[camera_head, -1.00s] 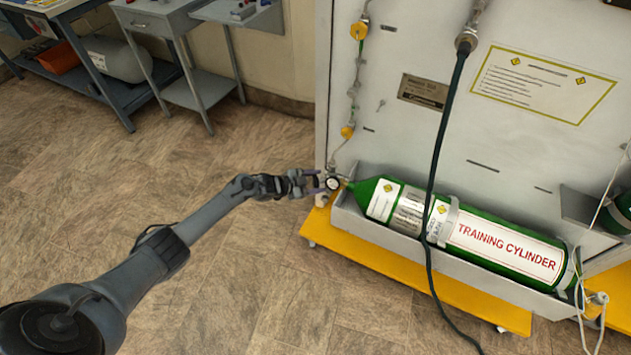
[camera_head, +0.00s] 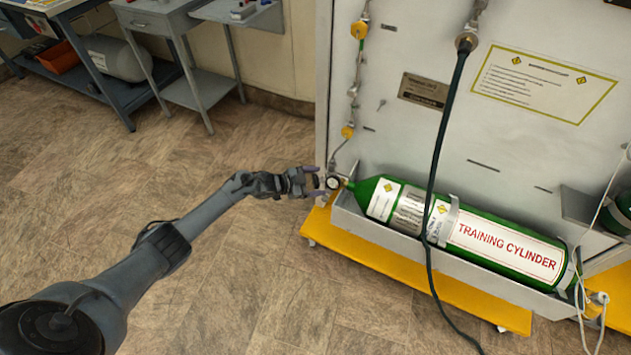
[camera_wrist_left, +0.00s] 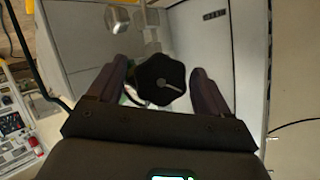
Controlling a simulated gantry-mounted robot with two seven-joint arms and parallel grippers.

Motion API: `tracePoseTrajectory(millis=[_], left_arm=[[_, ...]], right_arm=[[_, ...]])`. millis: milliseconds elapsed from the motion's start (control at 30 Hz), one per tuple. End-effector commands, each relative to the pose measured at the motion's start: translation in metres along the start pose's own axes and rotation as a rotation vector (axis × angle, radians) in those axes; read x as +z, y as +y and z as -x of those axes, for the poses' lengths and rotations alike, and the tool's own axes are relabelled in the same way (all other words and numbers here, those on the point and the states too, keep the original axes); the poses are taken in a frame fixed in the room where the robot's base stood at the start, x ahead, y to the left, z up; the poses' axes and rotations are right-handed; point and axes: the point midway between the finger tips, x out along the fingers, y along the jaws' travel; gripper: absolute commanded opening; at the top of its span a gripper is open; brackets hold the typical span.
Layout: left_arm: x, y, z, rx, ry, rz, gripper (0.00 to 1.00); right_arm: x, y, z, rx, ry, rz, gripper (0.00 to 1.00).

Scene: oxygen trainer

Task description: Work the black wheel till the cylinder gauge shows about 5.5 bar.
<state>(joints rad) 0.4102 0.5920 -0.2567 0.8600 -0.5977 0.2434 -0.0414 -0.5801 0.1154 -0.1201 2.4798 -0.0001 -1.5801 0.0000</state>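The black wheel (camera_wrist_left: 160,79) is a lobed knob with a pale mark on its face, in the middle of the left wrist view. My left gripper (camera_wrist_left: 162,78) has its two dark fingers apart, one on each side of the wheel, with narrow gaps seeming to show. In the head view my left gripper (camera_head: 317,182) is at the neck end of the green training cylinder (camera_head: 490,240), where it hides the wheel. The small round cylinder gauge (camera_head: 333,183) shows beside the fingertips; its reading is too small to make out. My right gripper is in neither view.
The cylinder lies in a grey tray (camera_head: 372,228) above a yellow base (camera_head: 400,275), against a light panel (camera_head: 400,140). A dark hose (camera_head: 441,130) hangs across the cylinder. The floor (camera_head: 250,270) around my left arm is clear.

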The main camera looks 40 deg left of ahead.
Motion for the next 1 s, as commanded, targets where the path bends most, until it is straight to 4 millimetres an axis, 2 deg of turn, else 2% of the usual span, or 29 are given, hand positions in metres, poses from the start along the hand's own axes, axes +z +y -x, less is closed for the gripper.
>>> tracePoseTrajectory(millis=[267,700,1000], left_arm=[[-0.002,-0.001,0.008,0.000,0.000,-0.001,0.79],[-0.003,-0.001,0.078,0.001,-0.002,-0.001,0.79],[-0.001,0.000,0.106,0.000,-0.001,0.000,0.79]], right_arm=[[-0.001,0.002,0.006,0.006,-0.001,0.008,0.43],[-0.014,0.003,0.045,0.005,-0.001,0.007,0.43],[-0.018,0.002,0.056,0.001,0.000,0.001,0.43]])
